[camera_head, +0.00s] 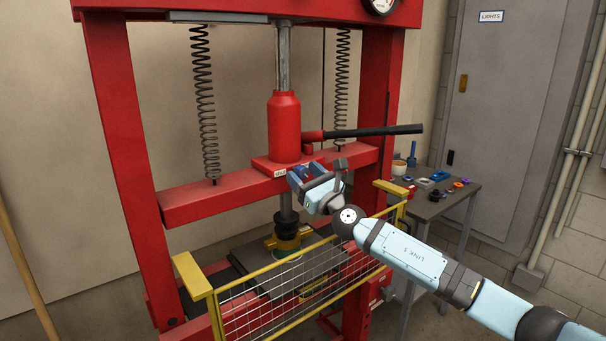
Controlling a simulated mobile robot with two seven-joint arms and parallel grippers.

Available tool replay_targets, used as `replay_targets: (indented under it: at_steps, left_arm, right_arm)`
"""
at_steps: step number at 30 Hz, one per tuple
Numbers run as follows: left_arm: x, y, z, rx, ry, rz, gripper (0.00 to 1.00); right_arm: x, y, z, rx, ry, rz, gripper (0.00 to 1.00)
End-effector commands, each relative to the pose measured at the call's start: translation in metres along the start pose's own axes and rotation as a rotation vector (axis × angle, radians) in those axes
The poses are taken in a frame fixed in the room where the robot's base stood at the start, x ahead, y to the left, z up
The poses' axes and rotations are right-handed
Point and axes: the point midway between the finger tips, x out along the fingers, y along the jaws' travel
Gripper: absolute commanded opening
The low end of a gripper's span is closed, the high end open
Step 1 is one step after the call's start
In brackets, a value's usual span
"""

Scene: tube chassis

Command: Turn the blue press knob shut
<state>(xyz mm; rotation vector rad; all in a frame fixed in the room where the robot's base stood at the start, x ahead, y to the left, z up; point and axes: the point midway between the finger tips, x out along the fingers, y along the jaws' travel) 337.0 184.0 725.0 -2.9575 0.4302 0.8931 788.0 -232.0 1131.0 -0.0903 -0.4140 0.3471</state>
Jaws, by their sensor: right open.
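The red hydraulic press carries a red bottle jack (284,127) on its crossbeam. The blue knob (302,172) shows as a small blue patch at the right foot of the jack, partly hidden by my gripper. My right gripper (303,178) is open, with its fingers pointing at the knob and up against or very near it. I cannot tell whether the fingers touch the knob or stand to both sides of it. My left gripper is out of view.
A black pump handle (375,131) sticks out right, above my right gripper. A yellow-framed mesh guard (290,285) stands in front of the press bed. A small table (452,204) with several small parts stands at right, before a grey cabinet (500,120).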

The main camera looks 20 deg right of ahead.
Motion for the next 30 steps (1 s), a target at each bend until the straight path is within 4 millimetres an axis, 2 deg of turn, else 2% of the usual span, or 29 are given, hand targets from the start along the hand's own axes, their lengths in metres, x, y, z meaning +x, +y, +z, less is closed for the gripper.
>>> replay_targets:
  at_steps: [11, 15, 18, 30]
  left_arm:
    - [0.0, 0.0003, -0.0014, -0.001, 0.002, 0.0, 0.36]
    - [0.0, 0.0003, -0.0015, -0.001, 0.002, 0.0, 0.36]
    - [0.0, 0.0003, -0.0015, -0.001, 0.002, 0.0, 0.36]
    - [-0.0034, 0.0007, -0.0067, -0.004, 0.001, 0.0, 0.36]
  right_arm:
    - [0.0064, 0.0005, -0.0003, 0.001, 0.001, 0.001, 0.61]
    - [0.0063, 0.0005, -0.0002, 0.001, 0.001, 0.001, 0.31]
    - [0.0062, 0.0004, -0.0002, 0.001, 0.0, 0.0, 0.12]
    - [0.0068, 0.0004, 0.0011, 0.065, 0.003, -0.027, 0.12]
